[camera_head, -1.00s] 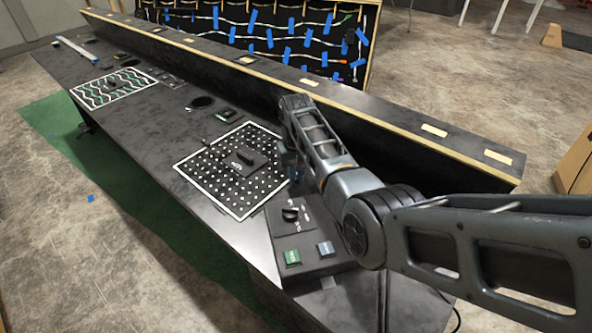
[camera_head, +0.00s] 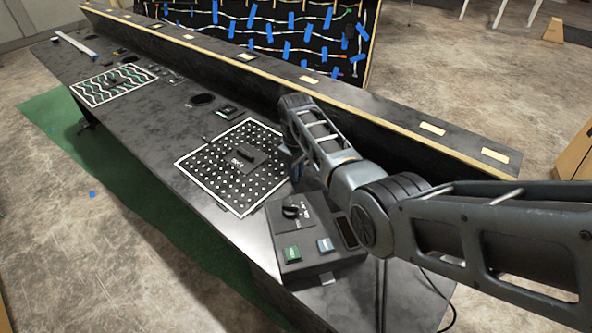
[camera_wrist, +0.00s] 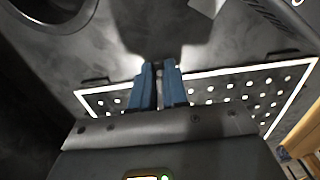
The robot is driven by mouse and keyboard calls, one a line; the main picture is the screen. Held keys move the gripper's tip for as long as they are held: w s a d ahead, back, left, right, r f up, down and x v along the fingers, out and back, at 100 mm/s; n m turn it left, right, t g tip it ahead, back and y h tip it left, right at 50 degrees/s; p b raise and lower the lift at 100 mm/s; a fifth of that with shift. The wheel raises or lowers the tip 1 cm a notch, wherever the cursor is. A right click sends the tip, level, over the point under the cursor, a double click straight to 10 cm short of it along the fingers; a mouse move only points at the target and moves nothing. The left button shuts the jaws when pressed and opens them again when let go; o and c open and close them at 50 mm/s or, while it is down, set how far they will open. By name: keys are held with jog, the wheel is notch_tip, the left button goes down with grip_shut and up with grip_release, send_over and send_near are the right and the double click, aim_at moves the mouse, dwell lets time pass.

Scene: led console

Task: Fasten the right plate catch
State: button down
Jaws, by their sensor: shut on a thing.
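The plate (camera_head: 226,176) is a black square with white dots and a white border, lying on the console. In the wrist view its bordered edge (camera_wrist: 245,69) runs behind my fingers. My gripper (camera_wrist: 158,66) has blue fingers drawn close together at this edge. They are shut on a narrow dark piece between them, which I take as the right plate catch; the fingers hide most of it. In the head view my gripper (camera_head: 296,170) is by the plate's right corner, largely hidden by my arm. Short black bars show along the edge at the left (camera_wrist: 95,80) and right (camera_wrist: 283,53).
The console's raised back ledge (camera_head: 330,100) runs behind my arm.

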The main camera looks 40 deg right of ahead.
jog(key=shift+w+r, duration=0.1)
jog(key=c, duration=1.1)
grip_release()
jog(key=shift+c, duration=0.2)
notch_tip(320, 180, up, 8)
jog(key=shift+f, duration=0.15)
